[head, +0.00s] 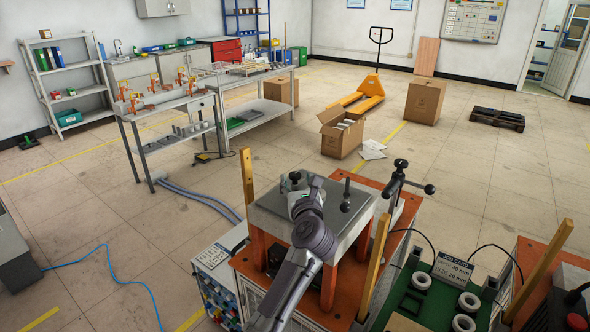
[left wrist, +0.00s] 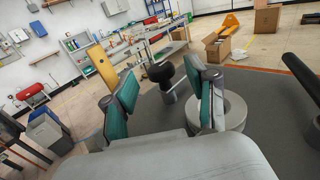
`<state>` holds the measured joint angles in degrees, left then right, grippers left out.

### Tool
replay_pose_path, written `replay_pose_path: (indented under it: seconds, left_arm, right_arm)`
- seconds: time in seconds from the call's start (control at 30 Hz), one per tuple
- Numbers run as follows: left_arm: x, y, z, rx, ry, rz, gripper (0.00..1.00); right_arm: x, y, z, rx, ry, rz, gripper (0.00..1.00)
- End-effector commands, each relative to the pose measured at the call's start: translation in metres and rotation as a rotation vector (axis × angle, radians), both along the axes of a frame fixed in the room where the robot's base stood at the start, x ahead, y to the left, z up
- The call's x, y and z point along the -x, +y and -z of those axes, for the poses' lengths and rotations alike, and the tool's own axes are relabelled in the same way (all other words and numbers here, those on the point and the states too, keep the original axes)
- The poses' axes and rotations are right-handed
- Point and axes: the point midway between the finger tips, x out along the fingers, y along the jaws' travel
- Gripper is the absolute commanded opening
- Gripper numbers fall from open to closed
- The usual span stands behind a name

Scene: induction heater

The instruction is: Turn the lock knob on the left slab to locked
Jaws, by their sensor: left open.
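The left slab (head: 268,212) is a grey plate on orange posts, low in the middle of the head view. A dark round knob (head: 294,176) on a short post stands near its far left part, partly hidden by my gripper. My left gripper (head: 300,188) is over the slab, open. In the left wrist view the knob (left wrist: 161,72) shows between and beyond the teal finger pads of the gripper (left wrist: 160,98), with gaps on both sides. Which way the knob is turned I cannot tell. My right gripper is not in view.
A dark upright handle (head: 346,194) stands on the slab, right of my gripper. A pale ring (left wrist: 235,110) lies close to the right finger. A black-handled lever (head: 400,180) rises at the slab's right. Wooden posts (head: 247,178) stand nearby. A green tray (head: 410,300) is at right.

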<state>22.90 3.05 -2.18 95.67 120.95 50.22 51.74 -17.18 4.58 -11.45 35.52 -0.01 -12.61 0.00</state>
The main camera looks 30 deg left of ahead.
Motion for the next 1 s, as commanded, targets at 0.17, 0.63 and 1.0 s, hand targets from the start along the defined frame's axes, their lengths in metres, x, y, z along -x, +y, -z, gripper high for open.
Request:
replay_pose_path:
  seconds: [0.17,0.63,1.0]
  left_arm:
    - [-0.020,0.017,-0.001,-0.002,0.001,0.000,0.57]
    - [-0.028,0.024,0.000,0.000,0.000,0.000,0.54]
    - [-0.028,0.024,0.000,0.000,0.000,0.000,0.00]
  right_arm:
    - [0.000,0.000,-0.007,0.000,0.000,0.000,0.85]
    - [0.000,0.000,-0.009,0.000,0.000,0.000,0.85]
    - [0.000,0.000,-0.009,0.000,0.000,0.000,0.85]
